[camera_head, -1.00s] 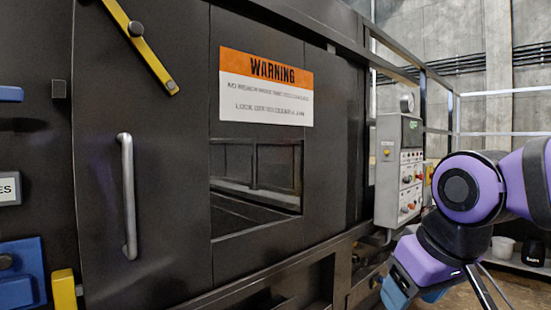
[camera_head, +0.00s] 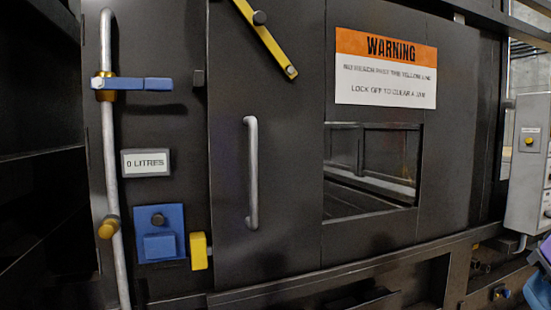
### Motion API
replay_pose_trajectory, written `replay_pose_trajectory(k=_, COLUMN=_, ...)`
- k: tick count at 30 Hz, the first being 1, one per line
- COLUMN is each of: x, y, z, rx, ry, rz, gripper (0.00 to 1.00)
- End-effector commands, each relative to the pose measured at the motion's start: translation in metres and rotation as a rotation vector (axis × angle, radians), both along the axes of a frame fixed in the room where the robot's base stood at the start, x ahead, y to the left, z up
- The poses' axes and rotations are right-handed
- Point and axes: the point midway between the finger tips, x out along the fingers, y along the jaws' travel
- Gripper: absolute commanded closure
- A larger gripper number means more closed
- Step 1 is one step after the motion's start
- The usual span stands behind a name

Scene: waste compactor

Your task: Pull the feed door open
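The feed door (camera_head: 285,170) is a dark panel in the middle of the view, and it looks shut. Its handle (camera_head: 252,173) is a vertical grey bar near the door's left side. A yellow bar (camera_head: 264,36) with two dark round bolts slants across the door's upper part. A yellow block (camera_head: 199,251) sits at the door's lower left edge. Part of my arm shows at the lower right edge, well right of the handle. My gripper's fingertips cannot be made out there.
A grey pipe (camera_head: 110,160) with a blue lever (camera_head: 145,84) stands left of the door. A "0 LITRES" display (camera_head: 146,162) and a blue box (camera_head: 159,234) are beside it. A window opening (camera_head: 372,172) lies under a warning sign (camera_head: 386,68). A control box (camera_head: 529,165) stands at right.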

Motion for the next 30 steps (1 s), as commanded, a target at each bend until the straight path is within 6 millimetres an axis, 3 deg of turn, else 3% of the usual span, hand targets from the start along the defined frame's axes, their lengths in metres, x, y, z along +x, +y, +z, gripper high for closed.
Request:
replay_pose_trajectory(k=4, x=0.06, y=0.009, z=0.023, rx=-0.067, ry=-0.167, rz=0.027, gripper=0.69)
replay_pose_trajectory(k=8, x=0.122, y=0.037, z=0.05, rx=-0.093, ry=-0.366, rz=0.102, gripper=0.69)
replay_pose_trajectory(k=11, x=0.164, y=0.069, z=0.069, rx=-0.075, ry=-0.511, rz=0.19, gripper=0.69)
replay_pose_trajectory(k=15, x=0.21, y=0.129, z=0.091, rx=0.006, ry=-0.691, rz=0.352, gripper=0.69)
replay_pose_trajectory(k=19, x=0.236, y=0.195, z=0.104, rx=0.139, ry=-0.82, rz=0.533, gripper=0.69)
replay_pose_trajectory(k=24, x=0.244, y=0.273, z=0.111, rx=0.354, ry=-0.913, rz=0.764, gripper=0.69)
replay_pose_trajectory(k=27, x=0.24, y=0.303, z=0.113, rx=0.46, ry=-0.932, rz=0.863, gripper=0.69)
replay_pose_trajectory(k=30, x=0.235, y=0.32, z=0.113, rx=0.529, ry=-0.936, rz=0.924, gripper=0.69)
